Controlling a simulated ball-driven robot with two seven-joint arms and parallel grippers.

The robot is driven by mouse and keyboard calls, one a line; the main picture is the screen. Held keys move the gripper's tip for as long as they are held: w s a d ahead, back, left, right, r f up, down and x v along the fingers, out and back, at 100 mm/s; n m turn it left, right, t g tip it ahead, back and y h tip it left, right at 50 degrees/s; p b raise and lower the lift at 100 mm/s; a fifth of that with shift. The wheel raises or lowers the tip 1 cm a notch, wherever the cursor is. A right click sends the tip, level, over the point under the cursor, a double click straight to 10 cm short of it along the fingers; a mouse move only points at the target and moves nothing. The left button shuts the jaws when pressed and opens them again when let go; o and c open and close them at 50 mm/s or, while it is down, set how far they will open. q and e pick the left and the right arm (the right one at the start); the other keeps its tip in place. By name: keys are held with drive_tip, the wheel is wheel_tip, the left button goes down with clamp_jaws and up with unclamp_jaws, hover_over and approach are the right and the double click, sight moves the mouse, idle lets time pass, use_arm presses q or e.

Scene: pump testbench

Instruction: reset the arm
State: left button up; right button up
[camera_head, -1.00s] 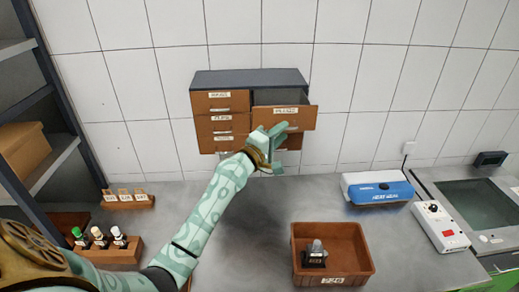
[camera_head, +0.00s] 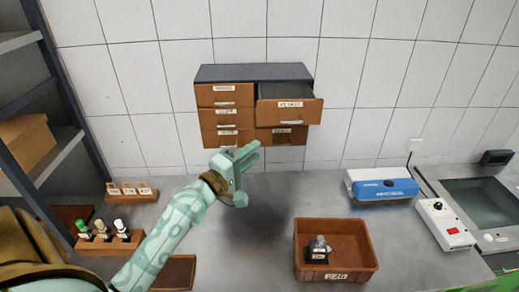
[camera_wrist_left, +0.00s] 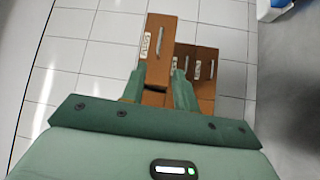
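My left arm reaches in from the left in the head view. Its gripper (camera_head: 237,169) is over the bench, below and in front of the drawer cabinet (camera_head: 252,73), apart from it. In the left wrist view the two fingers (camera_wrist_left: 158,85) stand apart with nothing between them; the cabinet's drawers show beyond. The upper right drawer (camera_head: 290,113) is pulled out, and it also shows in the left wrist view (camera_wrist_left: 160,48). The other drawers look shut. My right gripper is not in view.
A brown bin (camera_head: 335,277) holding a small dark part (camera_head: 318,250) stands on the bench. A blue and white box (camera_head: 382,185) and a white device (camera_head: 445,224) are at the right. A bottle rack (camera_head: 108,242) and a shelf (camera_head: 40,150) are at the left.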

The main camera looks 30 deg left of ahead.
use_arm(q)
drive_tip(key=s+d+f+m+g, duration=0.7)
drive_tip(key=s+d+f+m, duration=0.1)
drive_tip(key=f+m, duration=0.45)
drive_tip(key=s+a+f+m+g+y, duration=0.1)
drive_tip(key=s+a+m+g+y, duration=0.15)
drive_tip(key=s+m, duration=0.3)
drive_tip(key=s+a+f+m+g+y, duration=0.1)
drive_tip(key=s+f+m+g+y, duration=0.1)
drive_tip(key=s+m+y, duration=0.35)
drive_tip(key=s+d+f+n+g+h+b, duration=0.15)
drive_tip(key=f+b, duration=0.25)
drive_tip(key=f, duration=1)
drive_tip(key=s+d+f+g+h+b, duration=0.1)
drive_tip(key=s+f+b, duration=0.25)
drive_tip(key=f, duration=0.95)
drive_tip(key=s+d+f+n+g+h+b, duration=0.15)
drive_tip(key=f+b, duration=0.35)
drive_tip(key=f, duration=0.9)
drive_tip(key=s+f+n+g+h+b, duration=0.1)
drive_tip(key=s+f+b, duration=0.8)
drive_tip(key=s+f, duration=1)
wheel_tip(320, 180, down, 4)
drive_tip(key=shift+s+a+r+n+g, duration=0.2)
drive_tip(key=shift+n+g, duration=0.35)
drive_tip(key=shift+g, duration=0.3)
